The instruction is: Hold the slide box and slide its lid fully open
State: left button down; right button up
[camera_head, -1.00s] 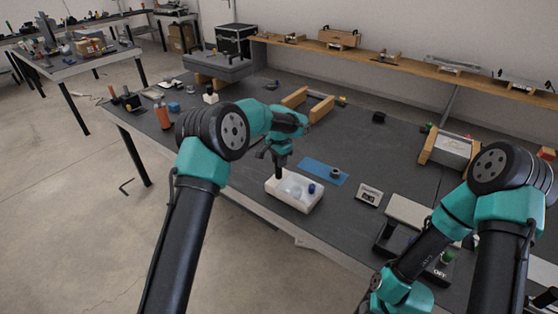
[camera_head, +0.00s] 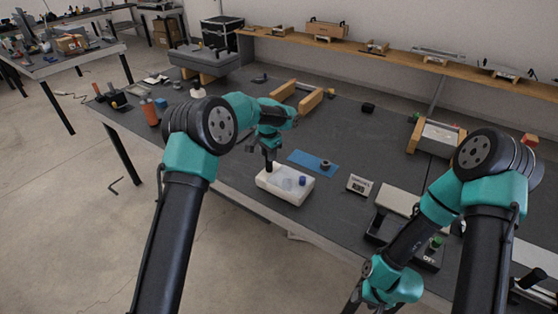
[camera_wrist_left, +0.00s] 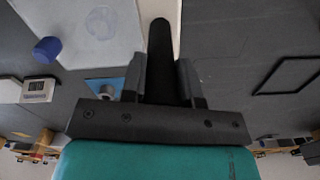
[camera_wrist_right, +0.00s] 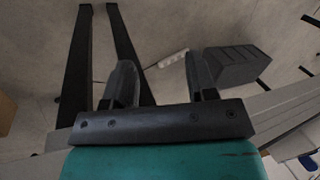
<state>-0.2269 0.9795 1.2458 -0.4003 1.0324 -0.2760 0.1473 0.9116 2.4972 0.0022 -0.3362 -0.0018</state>
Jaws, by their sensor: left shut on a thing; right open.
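The slide box is a low white box (camera_head: 270,187) near the table's front edge; it also shows in the left wrist view (camera_wrist_left: 75,25). A pale round disc (camera_head: 287,184) and a blue cylinder (camera_head: 302,181) show on its top. I cannot make out the lid's edges. My left gripper (camera_head: 268,160) is over the box's left end, shut on a black upright post (camera_wrist_left: 160,60). Whether the post is fixed to the box cannot be told. My right gripper (camera_head: 352,308) is low at the bottom edge, right of the box; in its wrist view (camera_wrist_right: 160,72) it is open and empty.
A blue mat (camera_head: 300,158) with a grey ring (camera_head: 325,164) lies behind the box. A small display device (camera_head: 359,184) and a pale-topped stand (camera_head: 398,200) are to the right. A wooden-sided frame (camera_head: 297,96) stands further back. Bare table lies between.

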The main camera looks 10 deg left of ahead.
aim_at(303, 178)
jog(key=w+a+r+n+g+y, duration=0.15)
jog(key=w+a+r+g, duration=0.35)
jog(key=w+a+r, duration=0.5)
jog(key=w+a+r+n, duration=0.1)
jog(key=w+r+n, duration=0.1)
jog(key=w, duration=0.1)
jog(key=w+a+r+n+t, duration=0.1)
jog(key=w+a+r+n, duration=0.1)
jog(key=w+r, duration=0.1)
jog(key=w+a+r+n+t+h, duration=0.1)
jog(key=w+a+r+n, duration=0.1)
jog(key=w+r, duration=0.1)
jog(key=shift+w+a+n, duration=0.25)
jog(key=shift+w+n, duration=0.1)
jog(key=shift+w, duration=0.35)
jog(key=w+a+r+n+t, duration=0.2)
jog(key=w+r+n+t, duration=0.2)
jog(key=w+r, duration=0.7)
jog(key=shift+w+a+n, duration=0.25)
jog(key=shift+n, duration=0.85)
jog(key=shift+f+h, duration=0.2)
jog(key=shift+h, duration=0.05)
jog(key=x, duration=1.1)
jog(key=shift+w+a+f, duration=0.15)
jog(key=shift+a+f, duration=0.05)
jog(key=shift+f, duration=0.15)
jog(key=shift+c, duration=0.2)
